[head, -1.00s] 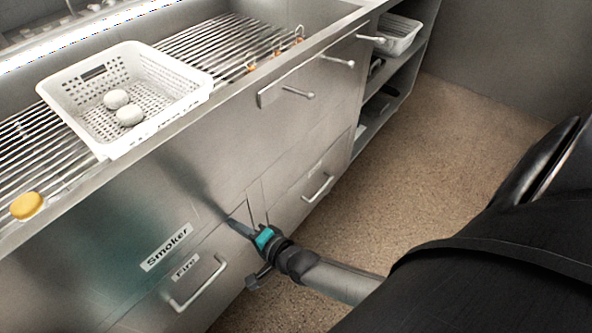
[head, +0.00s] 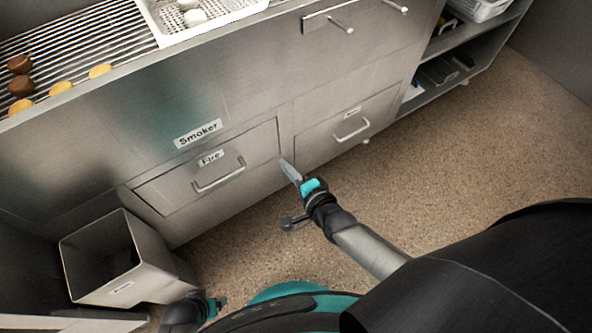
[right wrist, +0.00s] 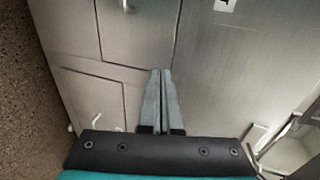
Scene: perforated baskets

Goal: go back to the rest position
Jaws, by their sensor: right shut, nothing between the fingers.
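My right gripper (head: 286,166) is at the middle of the head view, low in front of the steel counter's drawers. Its fingers are together with nothing between them. In the right wrist view the two grey fingers (right wrist: 161,75) lie side by side, pointing at the steel front. A black and teal part of mine, seemingly of the left arm, shows at the bottom left of the head view. Its fingers cannot be made out.
The "Fire" drawer (head: 205,178) and a drawer to its right (head: 347,130) are shut. A grey bin (head: 150,265) stands lower left. On the grill above are a white perforated basket (head: 180,32) with white pieces, and yellow and brown pieces. Speckled floor (head: 470,140) is clear at right.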

